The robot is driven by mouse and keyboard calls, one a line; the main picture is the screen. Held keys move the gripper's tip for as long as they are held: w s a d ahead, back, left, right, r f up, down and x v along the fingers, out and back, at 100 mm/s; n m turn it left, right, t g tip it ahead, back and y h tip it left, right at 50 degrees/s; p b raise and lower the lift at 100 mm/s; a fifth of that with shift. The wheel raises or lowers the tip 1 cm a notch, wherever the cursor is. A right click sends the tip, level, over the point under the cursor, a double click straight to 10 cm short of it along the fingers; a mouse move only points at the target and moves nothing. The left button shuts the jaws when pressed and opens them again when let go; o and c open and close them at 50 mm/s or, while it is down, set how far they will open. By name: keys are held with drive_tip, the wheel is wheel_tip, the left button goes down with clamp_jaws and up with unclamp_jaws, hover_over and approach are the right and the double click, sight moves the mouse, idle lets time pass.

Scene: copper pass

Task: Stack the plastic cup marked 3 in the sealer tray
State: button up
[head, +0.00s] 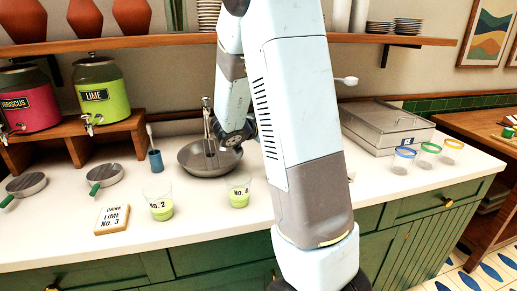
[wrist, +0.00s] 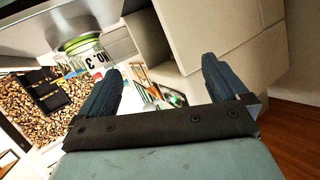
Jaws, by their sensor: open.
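The cup marked NO. 3 (wrist: 88,60) shows upside down in the wrist view, clear with a green band at its base end. It lies by the tip of the left finger, and I cannot tell whether they touch. My gripper (wrist: 160,72) is open, with nothing clearly between its fingers. The cup's base end meets a grey surface (wrist: 35,18); I cannot tell whether this is the sealer tray. In the head view my arm hides the middle of the counter, and neither cup 3 nor the fingers can be made out.
In the head view, cups No. 2 (head: 159,204) and No. 4 (head: 239,193) stand in front of a steel bowl (head: 188,160). A sign (head: 112,219) reads "Drink Lime No. 3". A steel box (head: 385,125) and coloured-rim cups (head: 428,153) stand right. A shelf (head: 130,42) runs above.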

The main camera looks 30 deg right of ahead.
drive_tip(key=w+a+r+n+t+y, duration=0.3)
drive_tip(key=a+r+n+t+y, duration=0.3)
drive_tip(key=a, duration=0.3)
drive_tip(key=s+a+r+n+t+y, duration=0.2)
drive_tip(key=s+a+r+n+y, duration=0.4)
drive_tip(key=a, duration=0.4)
drive_tip(key=s+a+f+n+g+y, duration=0.1)
drive_tip(key=s+n+g, duration=0.4)
drive_tip(key=s, duration=1.9)
drive_tip(key=shift+s+a+f+g+y, duration=0.2)
drive_tip(key=shift+s+a+g+y, duration=0.15)
drive_tip(key=shift+a+g, duration=0.45)
